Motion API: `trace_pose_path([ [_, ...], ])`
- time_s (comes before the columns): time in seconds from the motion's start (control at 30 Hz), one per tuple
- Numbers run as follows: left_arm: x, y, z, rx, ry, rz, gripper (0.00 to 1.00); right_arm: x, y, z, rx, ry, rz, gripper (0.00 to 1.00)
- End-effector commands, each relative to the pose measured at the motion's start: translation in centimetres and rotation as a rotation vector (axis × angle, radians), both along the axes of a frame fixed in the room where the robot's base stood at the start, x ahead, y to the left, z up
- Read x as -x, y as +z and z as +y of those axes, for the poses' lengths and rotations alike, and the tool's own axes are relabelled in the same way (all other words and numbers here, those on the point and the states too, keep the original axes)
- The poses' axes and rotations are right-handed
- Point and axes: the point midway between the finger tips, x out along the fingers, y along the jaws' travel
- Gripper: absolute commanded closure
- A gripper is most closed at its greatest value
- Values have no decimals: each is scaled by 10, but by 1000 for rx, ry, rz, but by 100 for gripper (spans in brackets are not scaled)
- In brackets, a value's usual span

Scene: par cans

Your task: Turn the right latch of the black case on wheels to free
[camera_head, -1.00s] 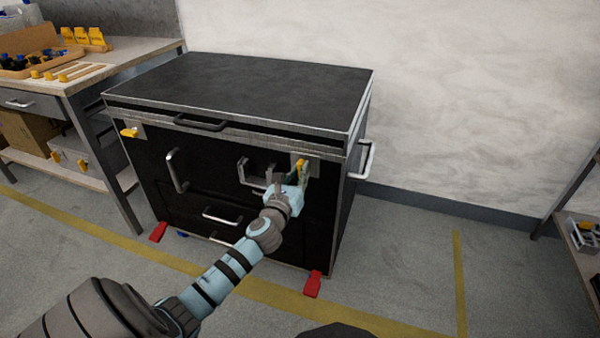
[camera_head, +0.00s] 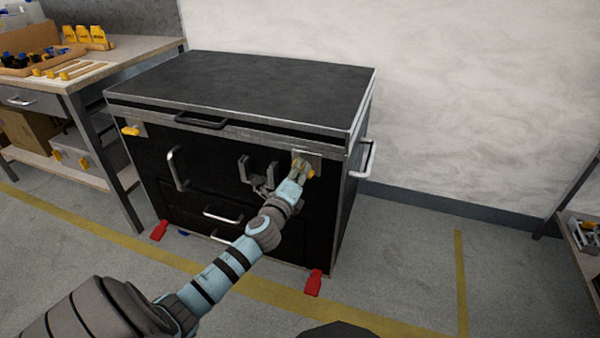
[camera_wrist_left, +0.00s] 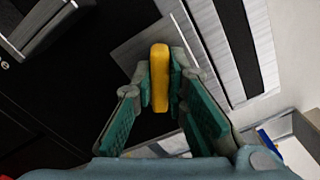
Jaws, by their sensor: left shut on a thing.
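The black case (camera_head: 240,80) stands on the floor with its lid down. Its right latch is a yellow handle (camera_head: 311,174) on a metal plate (camera_head: 306,154) near the front's upper right corner. My left gripper (camera_head: 301,170) is at this latch and partly hides it. In the left wrist view, the yellow handle (camera_wrist_left: 160,78) is between the two fingertips (camera_wrist_left: 161,80), which are shut on it; it lies at a slant to the lid's metal edge. The left latch (camera_head: 131,131) is yellow and points sideways. My right gripper is not in view.
A workbench (camera_head: 120,52) stands left, a shelf (camera_head: 585,235) right. The floor right of the case is clear.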

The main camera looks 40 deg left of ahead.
Motion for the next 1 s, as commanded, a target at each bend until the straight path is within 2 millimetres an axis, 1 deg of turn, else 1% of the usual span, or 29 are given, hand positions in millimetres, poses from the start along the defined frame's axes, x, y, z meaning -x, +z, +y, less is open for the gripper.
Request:
trace_pose_path([
  [0.2,0,-2,0,188,0,-66,100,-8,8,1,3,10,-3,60],
  [0.5,0,-4,1,400,1,-139,100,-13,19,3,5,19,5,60],
  [0.7,0,-4,1,483,1,-168,100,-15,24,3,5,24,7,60],
  [1.0,0,-4,1,526,1,-183,100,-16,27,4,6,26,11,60],
])
